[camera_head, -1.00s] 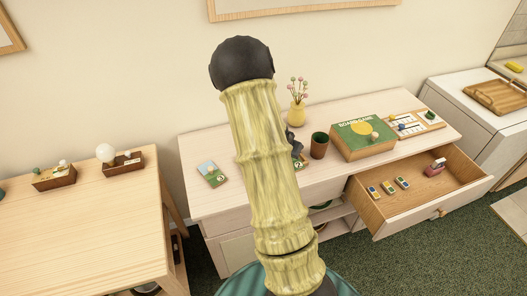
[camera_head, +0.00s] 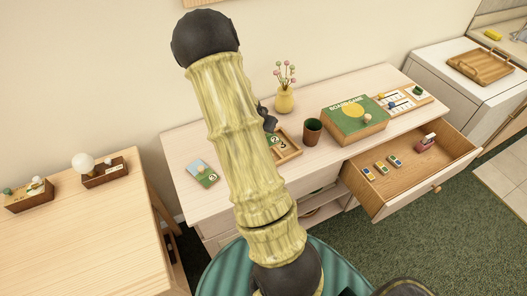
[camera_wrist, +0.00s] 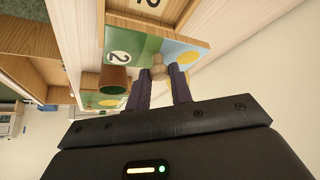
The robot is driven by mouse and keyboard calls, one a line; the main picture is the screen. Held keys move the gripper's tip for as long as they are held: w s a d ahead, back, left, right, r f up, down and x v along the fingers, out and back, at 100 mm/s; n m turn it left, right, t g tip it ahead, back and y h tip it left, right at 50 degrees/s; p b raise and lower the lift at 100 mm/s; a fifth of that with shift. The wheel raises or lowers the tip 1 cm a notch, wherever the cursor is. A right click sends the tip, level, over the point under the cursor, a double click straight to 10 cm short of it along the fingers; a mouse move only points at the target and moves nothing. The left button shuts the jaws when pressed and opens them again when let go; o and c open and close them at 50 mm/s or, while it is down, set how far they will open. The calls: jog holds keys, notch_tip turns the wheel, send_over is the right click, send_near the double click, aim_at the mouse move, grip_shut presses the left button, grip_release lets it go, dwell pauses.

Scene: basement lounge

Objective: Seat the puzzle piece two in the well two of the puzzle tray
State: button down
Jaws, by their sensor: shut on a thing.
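My gripper (camera_wrist: 158,74) is shut on the wooden knob of puzzle piece two (camera_wrist: 147,46). The piece is a flat tile with a green part marked 2, a blue part and yellow shapes. In the wrist view, the puzzle tray (camera_wrist: 108,8) shows just beyond the piece, with a 2 printed on its pale surface. In the head view, the tray (camera_head: 291,153) lies on the cabinet top, partly hidden by my arm. My gripper (camera_head: 267,120) shows there as a dark shape over the tray's back. I cannot tell whether piece and tray touch.
Another knobbed tile (camera_head: 203,174) lies left of my arm on the cabinet (camera_head: 180,145). Right of the tray stand a brown cup (camera_head: 312,131) and a green game box (camera_head: 354,115). A flower vase (camera_head: 285,100) stands behind. An open drawer (camera_head: 405,185) juts out at the right front.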

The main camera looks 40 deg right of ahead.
notch_tip(320, 180, down, 6)
jog(key=shift+w+r, duration=0.1)
jog(key=shift+f+p, duration=0.35)
jog(key=shift+f, duration=1.7)
jog(key=shift+f, duration=0.1)
jog(key=c, duration=1.2)
grip_release()
jog(key=shift+c, duration=0.2)
